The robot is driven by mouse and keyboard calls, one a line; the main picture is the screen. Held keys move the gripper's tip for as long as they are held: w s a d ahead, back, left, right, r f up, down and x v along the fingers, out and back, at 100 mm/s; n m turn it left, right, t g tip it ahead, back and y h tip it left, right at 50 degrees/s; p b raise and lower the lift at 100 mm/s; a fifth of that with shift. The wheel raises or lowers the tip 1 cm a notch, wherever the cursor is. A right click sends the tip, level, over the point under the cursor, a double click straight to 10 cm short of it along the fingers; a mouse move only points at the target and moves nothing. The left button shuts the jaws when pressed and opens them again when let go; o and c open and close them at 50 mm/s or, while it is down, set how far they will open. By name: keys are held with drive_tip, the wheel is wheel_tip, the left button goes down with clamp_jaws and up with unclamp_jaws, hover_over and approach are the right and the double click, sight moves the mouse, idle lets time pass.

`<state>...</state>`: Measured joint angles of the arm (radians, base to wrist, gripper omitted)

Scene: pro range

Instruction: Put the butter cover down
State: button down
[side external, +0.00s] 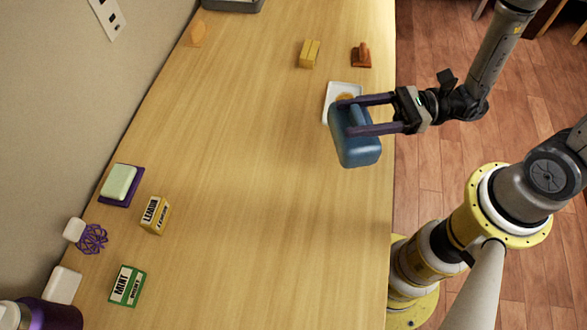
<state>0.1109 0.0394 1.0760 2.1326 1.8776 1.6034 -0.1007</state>
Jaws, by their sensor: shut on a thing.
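The butter cover (358,148) is a blue, rounded box-like lid. My gripper (348,117) is shut on it, with one dark finger on each side of its upper part. The cover appears held above the wooden counter, near its right edge; its exact height is hard to tell. A white dish (344,89) lies just behind the cover, partly hidden by the cover and a finger. Something orange-yellow (345,97) shows on the dish.
A yellow block (309,54) and an orange-brown object (361,55) lie beyond the dish. A lemon box (155,215), a mint box (127,286), a pale green block (119,182) and purple strands (92,238) are at left. The middle of the counter (250,170) is clear.

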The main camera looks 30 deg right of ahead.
drive_tip(key=shift+s+a, duration=0.1)
drive_tip(key=shift+a, duration=0.25)
drive_tip(key=shift+w+a+f, duration=1.35)
drive_tip(key=shift+w+f, duration=0.5)
drive_tip(key=shift+f, duration=0.3)
drive_tip(key=shift+w+a+f, duration=1.3)
drive_tip(key=shift+w+f, duration=0.6)
drive_tip(key=shift+f, duration=0.25)
drive_tip(key=shift+w+a+f, duration=1.35)
drive_tip(key=shift+w+f, duration=0.5)
drive_tip(key=shift+f, duration=0.3)
drive_tip(key=shift+f, duration=0.2)
drive_tip(key=shift+c, duration=0.6)
unclamp_jaws()
drive_tip(key=shift+r, duration=0.1)
